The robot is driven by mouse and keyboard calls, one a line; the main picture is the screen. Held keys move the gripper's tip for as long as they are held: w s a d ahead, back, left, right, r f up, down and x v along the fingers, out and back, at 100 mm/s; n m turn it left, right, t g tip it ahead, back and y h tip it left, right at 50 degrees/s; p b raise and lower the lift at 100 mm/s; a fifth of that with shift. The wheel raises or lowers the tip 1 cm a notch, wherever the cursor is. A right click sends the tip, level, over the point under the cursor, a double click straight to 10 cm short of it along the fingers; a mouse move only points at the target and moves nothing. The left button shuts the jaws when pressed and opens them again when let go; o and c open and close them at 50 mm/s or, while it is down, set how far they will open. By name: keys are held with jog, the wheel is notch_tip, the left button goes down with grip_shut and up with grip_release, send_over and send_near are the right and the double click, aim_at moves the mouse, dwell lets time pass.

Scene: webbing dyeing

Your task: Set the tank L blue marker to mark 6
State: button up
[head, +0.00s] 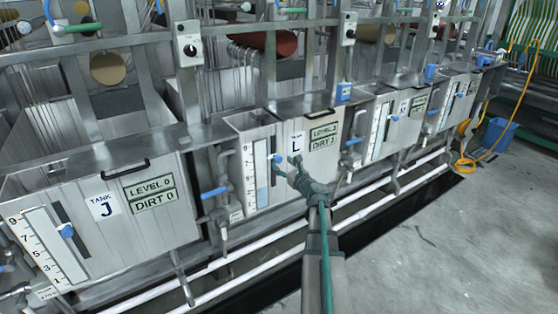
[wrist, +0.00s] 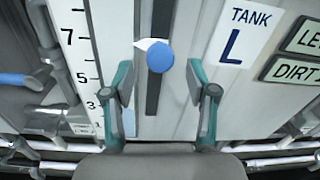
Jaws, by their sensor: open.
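The tank L blue marker (head: 278,159) is a round blue knob on a dark vertical slot in the tank's front. In the wrist view the knob (wrist: 160,57) has a white pointer aimed left at the numbered scale (wrist: 80,55). The pointer looks roughly level with 7; the exact mark is hard to read at this angle. My gripper (wrist: 160,76) is open and empty, its fingertips left and right of the knob and apart from it. In the head view my gripper (head: 288,166) is in front of the tank L panel, close to the knob.
Tank J (head: 100,205), with its own blue marker (head: 66,231), stands at the left. A blue-handled valve (head: 215,192) sits left of tank L. White pipes (head: 250,262) run low along the front. The grey floor (head: 440,240) at the right is mostly clear.

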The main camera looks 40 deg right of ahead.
aim_at(280, 161)
jog(key=shift+w+d, duration=0.15)
jog(key=shift+w, duration=0.85)
jog(key=shift+w+d, duration=0.15)
jog(key=shift+w, duration=0.85)
grip_shut()
